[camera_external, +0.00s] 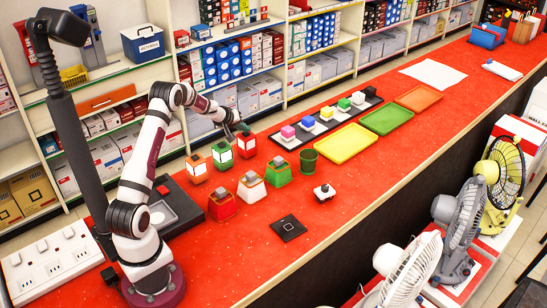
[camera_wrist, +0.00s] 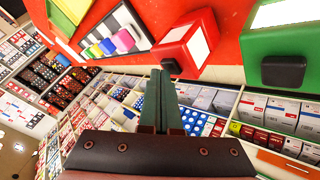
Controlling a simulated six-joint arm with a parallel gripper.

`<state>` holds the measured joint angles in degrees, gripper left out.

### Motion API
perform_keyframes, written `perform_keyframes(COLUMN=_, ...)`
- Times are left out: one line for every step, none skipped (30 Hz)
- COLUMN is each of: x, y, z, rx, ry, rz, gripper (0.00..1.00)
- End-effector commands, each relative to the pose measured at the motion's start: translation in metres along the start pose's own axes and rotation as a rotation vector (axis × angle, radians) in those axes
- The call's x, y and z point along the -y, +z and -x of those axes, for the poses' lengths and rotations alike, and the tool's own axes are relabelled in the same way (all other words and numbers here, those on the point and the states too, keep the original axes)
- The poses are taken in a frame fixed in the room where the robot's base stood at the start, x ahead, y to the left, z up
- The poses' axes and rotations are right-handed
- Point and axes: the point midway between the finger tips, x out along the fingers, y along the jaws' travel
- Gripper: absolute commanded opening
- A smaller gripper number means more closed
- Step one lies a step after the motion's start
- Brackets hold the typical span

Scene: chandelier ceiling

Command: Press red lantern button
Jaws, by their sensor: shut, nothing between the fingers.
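A red lantern (camera_external: 247,147) with a pale panel stands in the back row on the red counter. In the wrist view the red lantern (camera_wrist: 187,38) shows a white face and a dark knob (camera_wrist: 172,66). My gripper (camera_external: 241,128) is shut and empty, with its dark green fingers close by the red lantern's top. In the wrist view the fingertips (camera_wrist: 162,76) appear just beside the dark knob; I cannot tell whether they touch. A red sloped base (camera_external: 222,207) with a dark grey block on top stands in the front row.
A green lantern (camera_external: 222,157) and an orange lantern (camera_external: 196,169) stand left of the red one. Coloured cubes on a dark strip and trays lie further right.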

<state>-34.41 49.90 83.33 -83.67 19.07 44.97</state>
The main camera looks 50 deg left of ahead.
Motion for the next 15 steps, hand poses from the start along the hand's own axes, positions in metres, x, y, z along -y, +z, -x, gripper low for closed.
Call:
perform_keyframes(x=-0.0002, y=-0.0001, z=0.0003, rx=0.000, ry=0.000, rz=0.000, gripper=0.00)
perform_keyframes(x=-0.0008, y=-0.0007, z=0.0011, rx=0.000, ry=0.000, rz=0.000, gripper=0.00)
perform_keyframes(x=-0.0023, y=-0.0022, z=0.0028, rx=-0.001, ry=0.001, rz=0.000, gripper=0.00)
perform_keyframes(x=-0.0033, y=-0.0033, z=0.0043, rx=-0.001, ry=0.001, rz=-0.001, gripper=0.00)
perform_keyframes(x=-0.0043, y=-0.0043, z=0.0057, rx=-0.001, ry=0.001, rz=0.000, gripper=0.00)
perform_keyframes(x=-0.0053, y=-0.0053, z=0.0073, rx=0.000, ry=0.000, rz=0.000, gripper=0.00)
perform_keyframes(x=-0.0060, y=-0.0060, z=0.0082, rx=0.000, ry=0.000, rz=0.000, gripper=0.00)
perform_keyframes(x=-0.0066, y=-0.0065, z=0.0090, rx=0.000, ry=0.000, rz=0.000, gripper=0.00)
perform_keyframes(x=-0.0070, y=-0.0069, z=0.0097, rx=0.000, ry=0.000, rz=0.000, gripper=0.00)
perform_keyframes(x=-0.0071, y=-0.0071, z=0.0099, rx=0.000, ry=0.000, rz=0.000, gripper=0.00)
perform_keyframes(x=-0.0072, y=-0.0071, z=0.0100, rx=0.000, ry=0.000, rz=0.001, gripper=0.00)
perform_keyframes(x=-0.0071, y=-0.0071, z=0.0099, rx=0.000, ry=0.000, rz=0.001, gripper=0.00)
perform_keyframes(x=-0.0071, y=-0.0071, z=0.0099, rx=0.000, ry=0.000, rz=0.001, gripper=0.00)
perform_keyframes(x=-0.0071, y=-0.0071, z=0.0099, rx=0.000, ry=0.000, rz=0.001, gripper=0.00)
perform_keyframes(x=-0.0071, y=-0.0071, z=0.0099, rx=0.000, ry=0.000, rz=0.001, gripper=0.00)
